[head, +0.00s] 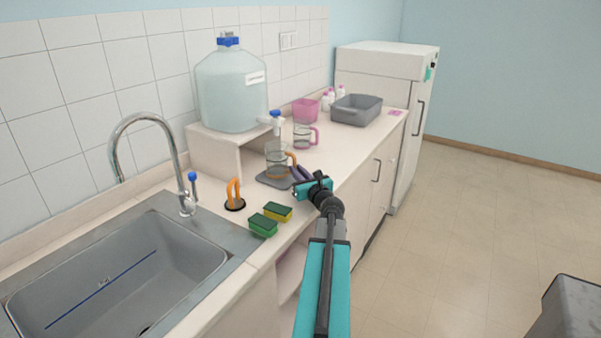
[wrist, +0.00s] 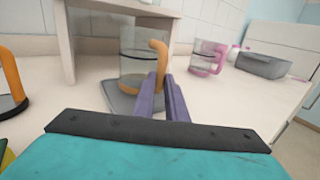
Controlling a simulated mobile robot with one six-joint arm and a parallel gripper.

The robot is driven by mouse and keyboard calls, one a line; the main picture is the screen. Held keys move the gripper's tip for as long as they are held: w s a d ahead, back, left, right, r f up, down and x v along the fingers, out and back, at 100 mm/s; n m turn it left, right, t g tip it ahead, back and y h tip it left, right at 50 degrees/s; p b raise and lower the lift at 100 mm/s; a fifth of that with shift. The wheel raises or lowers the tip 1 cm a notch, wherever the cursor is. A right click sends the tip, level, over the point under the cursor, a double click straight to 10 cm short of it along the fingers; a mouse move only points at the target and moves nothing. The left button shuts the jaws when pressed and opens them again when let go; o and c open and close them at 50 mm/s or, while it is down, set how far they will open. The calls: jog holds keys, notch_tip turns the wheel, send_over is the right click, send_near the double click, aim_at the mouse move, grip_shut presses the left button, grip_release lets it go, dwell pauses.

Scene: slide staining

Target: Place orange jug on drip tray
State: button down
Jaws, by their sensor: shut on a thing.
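The orange jug (head: 275,157) is a clear, upright jug with an orange handle and base. It is at the drip tray (head: 263,181), a flat grey tray in front of the white stand. In the wrist view the jug (wrist: 136,65) is over the tray (wrist: 118,102); I cannot tell whether its base fully rests on it. My gripper (head: 295,172) reaches the jug from the right and front. Its purple fingers (wrist: 163,88) are shut on the orange handle, and the fingertips hide the handle's lower part.
A large water carboy (head: 231,90) with a blue-topped tap stands on the white stand (head: 215,155). A pink-handled jug (head: 303,137) and grey tub (head: 356,110) are behind. Two sponges (head: 264,224), an orange-handled item (head: 235,195) and the sink (head: 120,270) are nearer.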

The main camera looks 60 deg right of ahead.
jog(key=shift+w+f, duration=0.1)
jog(key=c, duration=1.8)
grip_release()
jog(key=shift+o, duration=0.2)
jog(key=b+v, duration=0.1)
jog(key=v, duration=0.8)
jog(key=shift+b, duration=0.3)
jog(key=shift+s+p, duration=0.25)
jog(key=shift+p, duration=0.25)
jog(key=shift+s+a+p, duration=0.1)
jog(key=shift+s+p, duration=0.05)
jog(key=shift+p, duration=0.5)
jog(key=p+v, duration=0.1)
jog(key=p, duration=0.4)
jog(key=shift+s+a+p, duration=0.1)
jog(key=shift+s+p, duration=0.25)
jog(key=shift+s+f, duration=0.1)
jog(key=shift+s, duration=0.05)
